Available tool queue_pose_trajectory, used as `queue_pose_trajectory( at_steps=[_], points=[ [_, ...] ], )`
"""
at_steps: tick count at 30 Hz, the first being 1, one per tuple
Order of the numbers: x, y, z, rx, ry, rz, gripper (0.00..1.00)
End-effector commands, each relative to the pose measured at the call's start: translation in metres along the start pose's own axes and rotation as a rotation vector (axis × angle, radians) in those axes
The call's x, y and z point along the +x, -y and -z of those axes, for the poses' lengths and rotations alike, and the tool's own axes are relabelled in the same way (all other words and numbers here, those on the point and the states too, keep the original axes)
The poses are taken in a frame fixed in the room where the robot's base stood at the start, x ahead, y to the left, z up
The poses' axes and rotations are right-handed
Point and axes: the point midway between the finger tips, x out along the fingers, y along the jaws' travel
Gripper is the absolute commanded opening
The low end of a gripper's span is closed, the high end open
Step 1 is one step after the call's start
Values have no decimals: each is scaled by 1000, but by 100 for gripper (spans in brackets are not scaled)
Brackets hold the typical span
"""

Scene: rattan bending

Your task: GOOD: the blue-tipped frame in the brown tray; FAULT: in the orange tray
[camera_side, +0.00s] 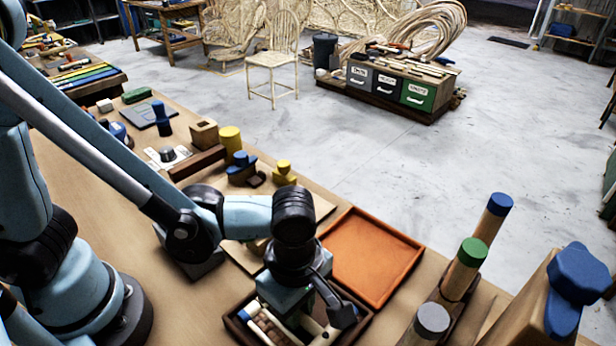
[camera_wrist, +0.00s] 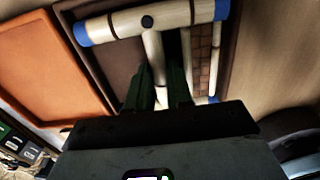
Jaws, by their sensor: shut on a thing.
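The frame has pale rattan bars, blue tips and a woven brown panel. In the wrist view the frame (camera_wrist: 115,24) has a top bar with a blue tip at each end, and its middle bar runs down between my fingers. My gripper (camera_wrist: 162,88) is shut on that middle bar. In the side view my gripper (camera_side: 316,314) points down over the brown tray (camera_side: 234,328), and the frame (camera_side: 262,326) shows within the tray's outline, partly hidden. I cannot tell whether it touches the tray floor. The orange tray (camera_side: 372,252) is empty, beside the brown tray; it also shows in the wrist view (camera_wrist: 45,62).
Capped posts in blue (camera_side: 499,204), green (camera_side: 472,252) and grey (camera_side: 432,321) stand at the right. Yellow and blue pieces (camera_side: 241,168) stand at the bench's back edge. Bare bench shows at the left.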

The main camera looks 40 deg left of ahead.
Motion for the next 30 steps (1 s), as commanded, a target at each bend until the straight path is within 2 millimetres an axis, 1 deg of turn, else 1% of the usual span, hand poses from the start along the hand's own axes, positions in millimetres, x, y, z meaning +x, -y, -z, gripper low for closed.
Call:
queue_pose_trajectory(
  at_steps=[13, 14, 18, 19, 26, 30],
  points=[
    [4, 0, 0, 0, 0, 0, 0],
    [4, 0, 0, 0, 0, 0, 25],
    [4, 0, 0, 0, 0, 0, 47],
    [4, 0, 0, 0, 0, 0, 50],
    [4, 0, 0, 0, 0, 0, 50],
    [-1, 0, 0, 0, 0, 0, 50]
  ],
)
